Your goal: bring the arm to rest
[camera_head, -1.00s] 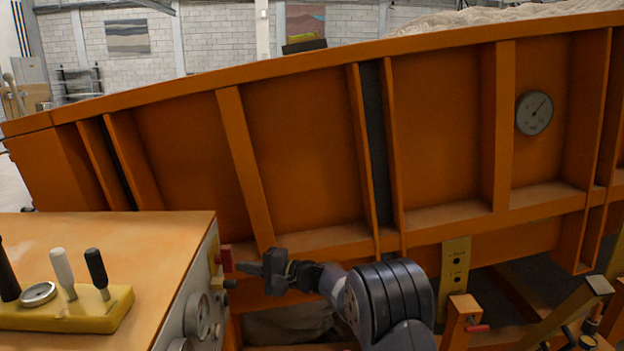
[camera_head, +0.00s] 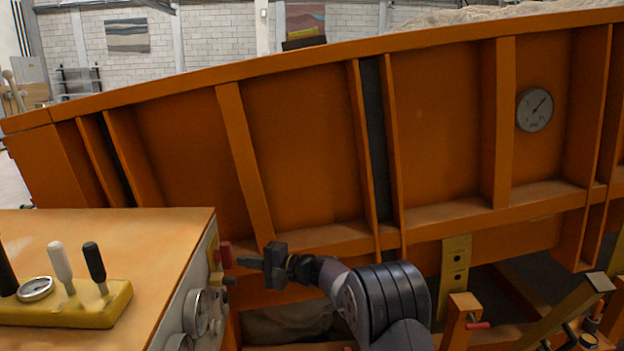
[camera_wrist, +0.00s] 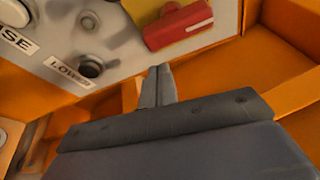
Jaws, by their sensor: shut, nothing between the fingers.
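My arm reaches in from the bottom of the head view, bent to the left at low height. My gripper (camera_head: 246,261) is shut and empty, pointing left at the side panel of the orange console. In the wrist view my gripper (camera_wrist: 160,70) shows its two fingers together. Its tips are close to a red handle on a yellow plate, with a gap that I cannot judge exactly.
The red handle (camera_wrist: 178,25) and a dark knob (camera_wrist: 91,66) by a partly readable label sit on the console panel. The orange console (camera_head: 150,240) stands left. The tilted orange sandbed (camera_head: 300,150) fills the back, with a gauge (camera_head: 534,110). A post (camera_head: 461,320) stands right of my arm.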

